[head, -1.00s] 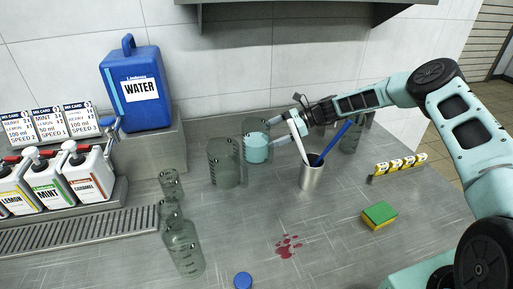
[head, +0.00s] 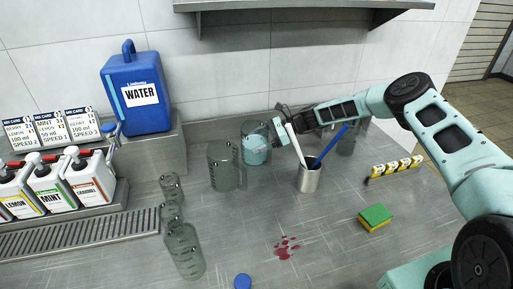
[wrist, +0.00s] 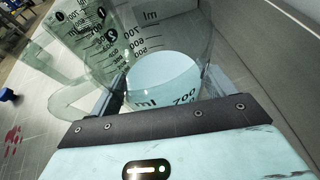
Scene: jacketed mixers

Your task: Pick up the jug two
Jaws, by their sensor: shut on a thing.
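A clear jug holding pale blue liquid (head: 256,156) stands at the back of the steel counter, left of the pen cup. My gripper (head: 272,140) is at its right side, shut on it. In the wrist view this jug (wrist: 165,75) sits between my fingers, with its liquid and printed scale showing and a clear handle at left. A second clear jug (head: 222,172) stands just to its left and looks empty. Round number marks show through the glass in the wrist view; I cannot tell which jug bears the 2.
A steel cup (head: 309,180) with a white and a blue stick stands close to my gripper. Small clear beakers (head: 185,252) stand front left. A sponge (head: 375,217) and red stain (head: 286,248) lie in front.

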